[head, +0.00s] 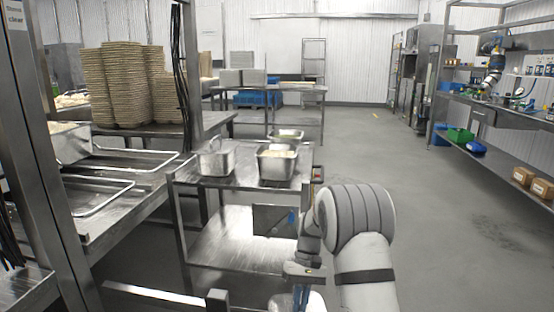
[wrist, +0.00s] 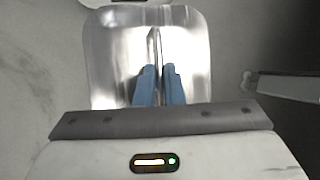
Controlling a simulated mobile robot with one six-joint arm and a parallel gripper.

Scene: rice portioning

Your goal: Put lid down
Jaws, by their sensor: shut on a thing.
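My gripper (wrist: 158,72) shows in the wrist view with its two blue fingers close together, shut on the upright ridge of a shiny metal lid (wrist: 110,55). The lid is a rounded rectangle below the fingers, with grey floor around it. In the head view my gripper (head: 301,292) is low at the bottom edge, to the right of the steel cart, pointing down. A small pale part of the lid (head: 316,303) shows beside the fingers there; the rest is cut off by the frame.
A steel cart (head: 240,178) left of my arm carries several metal pans, two with pale contents (head: 278,153). Grey floor (head: 440,230) is open to the right.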

